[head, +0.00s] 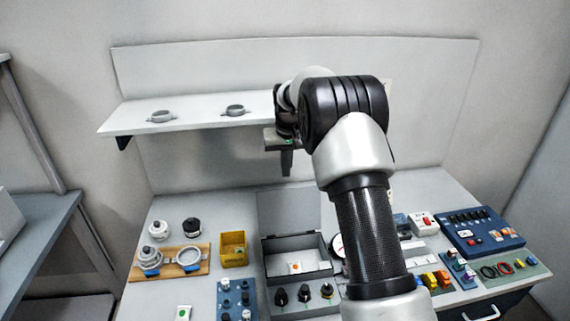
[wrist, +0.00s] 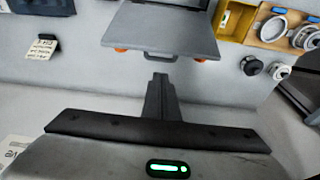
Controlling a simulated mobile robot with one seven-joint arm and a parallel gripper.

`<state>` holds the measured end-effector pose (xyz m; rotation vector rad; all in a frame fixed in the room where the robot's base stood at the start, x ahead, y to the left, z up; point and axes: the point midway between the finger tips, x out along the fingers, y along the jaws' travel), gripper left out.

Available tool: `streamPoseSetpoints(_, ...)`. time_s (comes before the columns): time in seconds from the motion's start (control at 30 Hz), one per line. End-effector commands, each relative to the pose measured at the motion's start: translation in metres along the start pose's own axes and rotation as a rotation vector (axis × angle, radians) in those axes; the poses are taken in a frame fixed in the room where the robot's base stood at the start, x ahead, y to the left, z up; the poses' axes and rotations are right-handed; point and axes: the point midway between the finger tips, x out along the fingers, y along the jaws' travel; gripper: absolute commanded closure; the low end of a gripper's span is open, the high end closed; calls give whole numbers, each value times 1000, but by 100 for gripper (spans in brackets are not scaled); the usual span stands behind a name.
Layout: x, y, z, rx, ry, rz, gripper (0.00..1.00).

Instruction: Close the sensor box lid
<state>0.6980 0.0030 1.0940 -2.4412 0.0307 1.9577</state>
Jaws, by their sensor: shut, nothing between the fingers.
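The sensor box (head: 297,283) is a dark grey open case on the bench, with a small white item with a red mark inside. Its grey lid (head: 275,215) stands raised at the back edge of the box. In the wrist view the lid (wrist: 165,28) is a grey panel at the top, with orange pieces at its near corners. My gripper (head: 287,165) points down above and behind the raised lid. Its fingers (wrist: 159,85) are shut and empty, and look apart from the lid.
A yellow bin (head: 233,250) and a wooden tray with rings (head: 170,263) stand left of the box. Black knobs (head: 304,294) sit in front. A blue panel (head: 480,232) lies at the right. A shelf (head: 190,113) with two grey rings hangs at the back wall.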

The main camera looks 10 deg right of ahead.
Motion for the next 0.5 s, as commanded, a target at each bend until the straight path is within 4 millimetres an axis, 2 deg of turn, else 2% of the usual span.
streamPoseSetpoints(0.2, 39, 0, 1, 0, -2, 0, 100)
streamPoseSetpoints(0.33, 53, 0, 0, 0, -1, 0, 100)
streamPoseSetpoints(0.5, 60, 0, 0, 0, 1, 0, 100)
